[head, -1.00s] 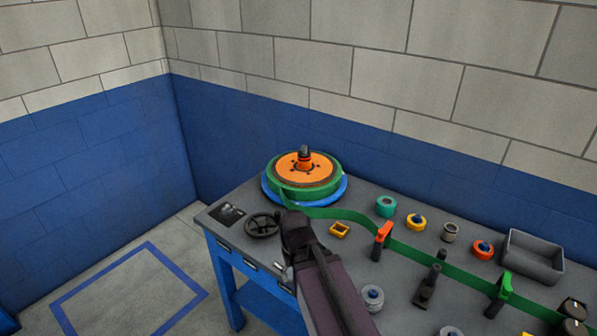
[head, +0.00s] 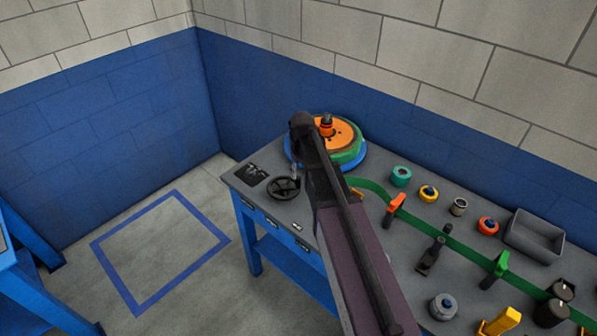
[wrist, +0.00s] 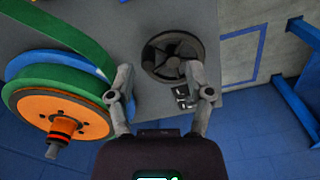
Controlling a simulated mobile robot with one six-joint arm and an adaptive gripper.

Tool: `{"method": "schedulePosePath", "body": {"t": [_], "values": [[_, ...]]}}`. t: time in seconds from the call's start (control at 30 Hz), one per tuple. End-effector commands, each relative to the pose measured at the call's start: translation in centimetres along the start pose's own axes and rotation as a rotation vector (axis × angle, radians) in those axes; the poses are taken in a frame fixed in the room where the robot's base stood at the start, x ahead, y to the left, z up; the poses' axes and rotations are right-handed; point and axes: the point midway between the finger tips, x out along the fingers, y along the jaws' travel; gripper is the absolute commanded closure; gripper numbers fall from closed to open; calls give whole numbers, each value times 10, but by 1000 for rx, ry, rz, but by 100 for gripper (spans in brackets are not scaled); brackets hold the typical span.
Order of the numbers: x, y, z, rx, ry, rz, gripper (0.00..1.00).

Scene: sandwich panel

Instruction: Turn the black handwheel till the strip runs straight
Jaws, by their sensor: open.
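In the head view my arm hides most of the gripper. The green strip (head: 452,243) comes off the orange-and-green reel (head: 345,137) and curves before running along the bench past the guides.
An orange guide (head: 396,203) and a green guide (head: 501,263) stand along the strip. Several tape rolls and a grey tray (head: 534,235) sit at the back right. A dark panel (head: 249,174) lies left of the wheel. The floor at left is clear.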

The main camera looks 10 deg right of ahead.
Motion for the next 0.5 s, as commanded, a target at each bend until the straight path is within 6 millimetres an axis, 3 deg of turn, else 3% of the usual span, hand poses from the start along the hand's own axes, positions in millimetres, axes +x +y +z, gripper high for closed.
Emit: {"method": "schedulePosePath", "body": {"t": [0.03, 0.2, 0.5], "values": [[-16, 7, -19, -22, 0, 0, 33], [-31, 18, -45, -82, 0, -1, 33], [-34, 22, -53, -108, 0, -1, 33]]}}
